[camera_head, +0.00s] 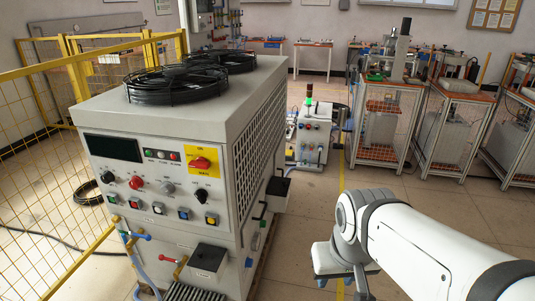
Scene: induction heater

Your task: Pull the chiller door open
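The chiller (165,120) is a large pale grey cabinet at the left, with two black round fans on top. Its front has a dark display, a yellow plate with a red rotary switch (201,162), and several knobs and buttons. Its right side has a vented grille above and dark handle-like fittings (256,228) lower down. I cannot clearly make out a door edge; no open door shows. My white arm reaches in from the lower right. My gripper (350,284) is at the bottom edge, right of the chiller and apart from it. Its fingertips are not clearly visible.
A yellow mesh fence (40,170) stands left of the chiller. Pipes and valves (135,237) stick out at its lower front. A small machine (311,135) stands behind, and caged workstations (385,125) line the right. Tiled floor (315,205) between is clear.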

